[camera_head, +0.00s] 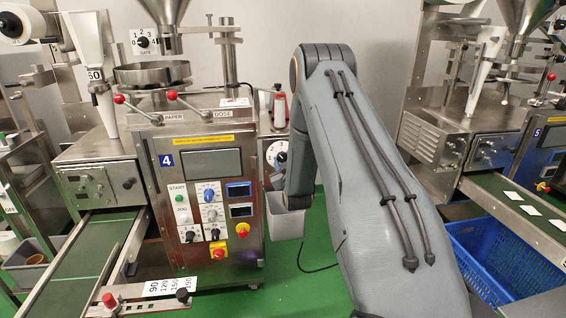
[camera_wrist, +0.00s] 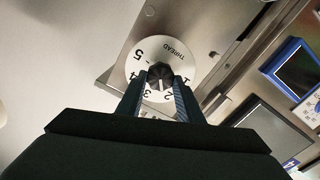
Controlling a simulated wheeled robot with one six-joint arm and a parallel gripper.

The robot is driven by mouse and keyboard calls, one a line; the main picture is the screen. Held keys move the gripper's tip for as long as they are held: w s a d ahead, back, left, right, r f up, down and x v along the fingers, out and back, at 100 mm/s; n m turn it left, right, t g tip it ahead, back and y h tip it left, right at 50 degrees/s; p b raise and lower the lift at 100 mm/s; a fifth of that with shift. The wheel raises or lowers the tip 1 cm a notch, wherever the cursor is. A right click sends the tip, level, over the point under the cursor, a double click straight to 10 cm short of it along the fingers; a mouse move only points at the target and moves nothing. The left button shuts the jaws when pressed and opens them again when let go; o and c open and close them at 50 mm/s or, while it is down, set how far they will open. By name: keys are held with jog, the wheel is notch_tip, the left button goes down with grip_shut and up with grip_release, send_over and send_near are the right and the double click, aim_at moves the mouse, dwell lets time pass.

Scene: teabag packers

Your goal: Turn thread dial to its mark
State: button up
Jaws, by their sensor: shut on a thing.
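The thread dial (camera_wrist: 148,52) is a round white plate printed THREAD and the numbers 1 to 5, on a metal panel of machine 4. Its black knob (camera_wrist: 160,74) sits at the centre. In the wrist view my gripper (camera_wrist: 160,88) has its two fingers on either side of the knob, shut on it. The knob's pointer is too small and partly covered to read for sure. In the head view part of the dial (camera_head: 275,153) shows left of my arm, which hides the rest of it and my fingers.
Machine 4's control panel (camera_head: 211,160) stands just left of the dial. A grey bin (camera_head: 285,222) is below it. A second machine with a conveyor (camera_head: 515,200) and a blue crate (camera_head: 500,250) stands at right. Green floor (camera_head: 300,285) shows between.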

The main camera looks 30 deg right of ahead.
jog(key=m+b, duration=0.2)
jog(key=m, duration=0.5)
jog(key=shift+d+f, duration=0.1)
jog(key=shift+d, duration=0.05)
jog(key=m+b, duration=0.1)
jog(key=m, duration=0.3)
jog(key=shift+s, duration=0.1)
jog(key=m+b, duration=0.1)
jog(key=m, duration=0.2)
jog(key=shift+d+m, duration=0.1)
jog(key=shift+m, duration=0.2)
jog(key=m+b, duration=0.1)
jog(key=m, duration=0.5)
jog(key=shift+f+b, duration=0.15)
jog(key=shift+b, duration=0.2)
jog(key=m+b, duration=0.1)
jog(key=m, duration=0.5)
jog(key=shift+f+m, duration=0.1)
jog(key=shift+m, duration=0.3)
jog(key=o, duration=1.1)
jog(key=shift+c, duration=0.2)
